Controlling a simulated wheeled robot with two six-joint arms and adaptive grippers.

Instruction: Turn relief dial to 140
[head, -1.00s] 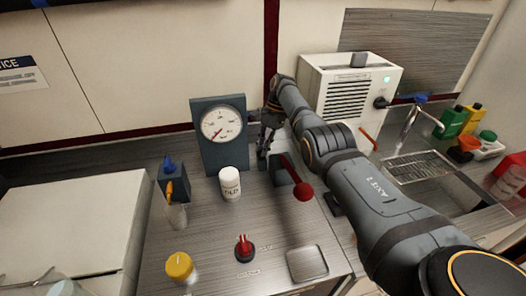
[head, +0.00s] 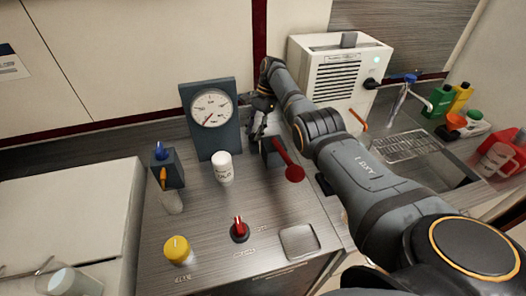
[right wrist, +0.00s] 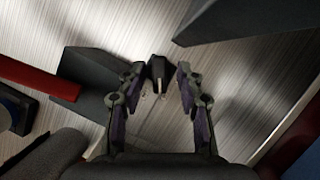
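A small black knob with a pale pointer mark (right wrist: 158,72) shows in the right wrist view, standing on the brushed-metal counter; it looks like the relief dial. No numbers on it are readable. My right gripper (right wrist: 159,84) is open, with one finger on each side of the knob and a narrow gap seeming to show on both sides. In the head view my right gripper (head: 254,127) points down between the gauge and the lever block, and the knob is hidden there. The round gauge (head: 211,107) has a red needle pointing to the lower left. My left gripper is not in view.
A red-handled lever (head: 289,162) on a dark block stands close to the right gripper. A white machine (head: 338,75) stands behind my right arm.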

